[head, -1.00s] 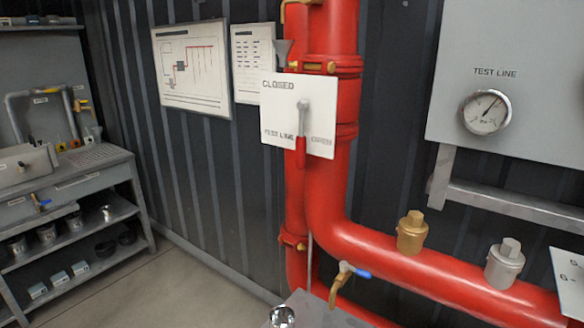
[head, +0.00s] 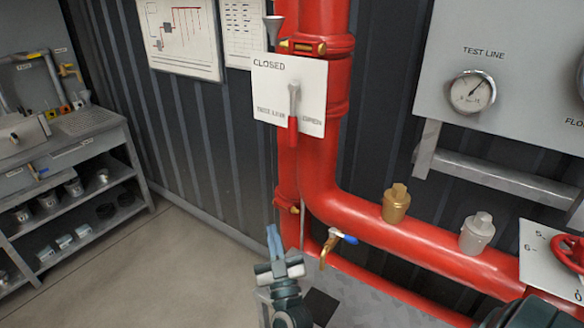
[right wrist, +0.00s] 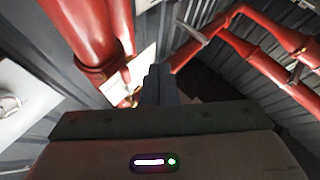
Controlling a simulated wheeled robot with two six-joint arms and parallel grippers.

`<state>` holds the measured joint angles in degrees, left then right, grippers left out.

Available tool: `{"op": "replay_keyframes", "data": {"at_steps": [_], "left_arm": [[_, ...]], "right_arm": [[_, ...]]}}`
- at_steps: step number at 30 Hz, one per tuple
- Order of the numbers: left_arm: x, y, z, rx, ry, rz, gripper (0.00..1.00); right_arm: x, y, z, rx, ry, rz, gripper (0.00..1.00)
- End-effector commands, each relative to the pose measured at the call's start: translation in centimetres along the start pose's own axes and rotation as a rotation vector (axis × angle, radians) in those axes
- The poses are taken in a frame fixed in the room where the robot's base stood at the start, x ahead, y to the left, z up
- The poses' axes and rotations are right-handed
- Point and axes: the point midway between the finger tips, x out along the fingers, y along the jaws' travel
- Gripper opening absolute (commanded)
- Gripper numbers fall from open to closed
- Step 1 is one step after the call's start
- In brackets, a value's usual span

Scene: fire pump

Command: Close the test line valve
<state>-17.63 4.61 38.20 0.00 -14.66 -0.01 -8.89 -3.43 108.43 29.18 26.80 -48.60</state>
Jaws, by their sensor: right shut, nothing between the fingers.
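The test line valve has a white plate (head: 265,85) marked CLOSED at upper left and OPEN at lower right, in front of the red vertical pipe. Its lever has a grey upper part (head: 294,97) and a red grip (head: 293,137) that points down. My right gripper (head: 273,240) is in the head view below the plate, pointing up, shut and empty, apart from the lever. The right wrist view shows its dark fingers (right wrist: 158,85), with part of a white plate (right wrist: 143,88) beyond them. My left gripper is not in view.
A small tap with a blue handle (head: 345,238) is close to the right of my gripper. The thick red pipe (head: 440,250) runs low to the right, with a brass cap (head: 396,203) and a grey cap (head: 477,233). A gauge (head: 472,92) hangs at right.

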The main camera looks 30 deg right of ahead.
Motion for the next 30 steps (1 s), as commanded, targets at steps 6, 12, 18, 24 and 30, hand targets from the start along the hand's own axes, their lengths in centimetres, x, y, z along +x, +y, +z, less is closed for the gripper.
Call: {"op": "replay_keyframes", "data": {"at_steps": [6,12,18,24,30], "left_arm": [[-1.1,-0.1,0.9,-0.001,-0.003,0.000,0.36],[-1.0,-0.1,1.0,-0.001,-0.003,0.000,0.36],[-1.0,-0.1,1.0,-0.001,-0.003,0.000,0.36],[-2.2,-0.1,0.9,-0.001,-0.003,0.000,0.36],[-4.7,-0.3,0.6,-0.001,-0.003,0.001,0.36]], "right_arm": [[3.0,4.8,-9.9,0.002,0.194,0.214,0.00],[3.1,5.5,-10.9,-0.001,0.217,0.245,0.00],[3.1,5.5,-10.9,-0.001,0.215,0.242,0.00],[4.8,5.9,-11.5,-0.002,0.218,0.240,0.00],[8.8,6.9,-12.6,-0.002,0.218,0.240,0.00]]}}
